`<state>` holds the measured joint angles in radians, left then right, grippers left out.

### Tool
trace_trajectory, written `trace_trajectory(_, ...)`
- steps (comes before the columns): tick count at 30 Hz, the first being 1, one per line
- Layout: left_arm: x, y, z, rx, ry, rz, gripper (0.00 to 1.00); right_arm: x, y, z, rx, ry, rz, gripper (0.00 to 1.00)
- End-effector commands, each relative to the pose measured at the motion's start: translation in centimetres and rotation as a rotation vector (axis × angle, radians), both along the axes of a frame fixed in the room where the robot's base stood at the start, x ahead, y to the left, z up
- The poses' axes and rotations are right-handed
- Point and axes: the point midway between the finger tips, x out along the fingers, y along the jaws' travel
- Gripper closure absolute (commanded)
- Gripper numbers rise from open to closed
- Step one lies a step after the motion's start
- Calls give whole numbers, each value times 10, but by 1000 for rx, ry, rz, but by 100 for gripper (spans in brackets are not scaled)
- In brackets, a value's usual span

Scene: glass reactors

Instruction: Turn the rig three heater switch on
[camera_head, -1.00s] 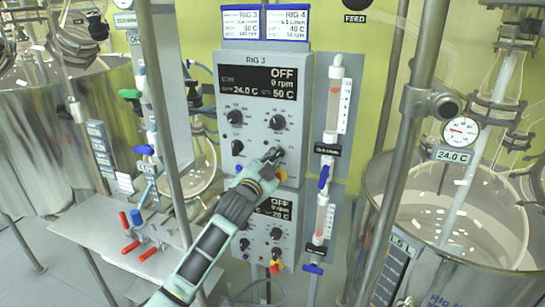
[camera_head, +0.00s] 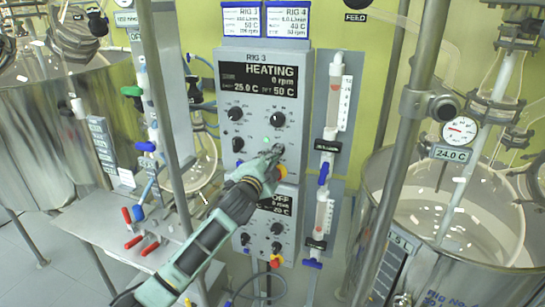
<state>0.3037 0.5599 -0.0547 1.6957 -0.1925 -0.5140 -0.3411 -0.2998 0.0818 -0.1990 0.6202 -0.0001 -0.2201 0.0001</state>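The rig three control box (camera_head: 258,88) is grey and stands upright in the middle, labelled RIG 3. Its display (camera_head: 259,78) reads HEATING, 0 rpm, 25.0 C and set 50 C. A small green lamp (camera_head: 266,140) shows on its panel. My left gripper (camera_head: 273,155) reaches up from the lower left, with its fingertips at the heater switch (camera_head: 279,148) on the lower right of this panel. The fingers partly cover the switch; whether they grip it is too small to tell. My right gripper is not in view.
A second control box (camera_head: 270,222) sits directly below, its display partly hidden by my arm. A flowmeter panel (camera_head: 338,105) with blue valves stands to the right. Metal posts (camera_head: 402,130) and a steel bath (camera_head: 440,250) are farther right. A bench (camera_head: 85,225) is at left.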

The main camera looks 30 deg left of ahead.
Motion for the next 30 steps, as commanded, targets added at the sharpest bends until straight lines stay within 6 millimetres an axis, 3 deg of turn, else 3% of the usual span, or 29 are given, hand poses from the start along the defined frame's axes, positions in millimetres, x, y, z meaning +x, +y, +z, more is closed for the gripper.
trace_trajectory(5,0,0,-1,4,2,0,100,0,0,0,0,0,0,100)
trace_trajectory(6,0,0,-1,4,2,0,83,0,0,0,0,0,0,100)
trace_trajectory(12,0,0,0,2,0,0,68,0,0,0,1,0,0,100)
trace_trajectory(23,-4,-1,-1,1,1,0,68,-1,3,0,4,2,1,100)
trace_trajectory(30,-42,-10,-2,1,3,-1,68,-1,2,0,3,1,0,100)
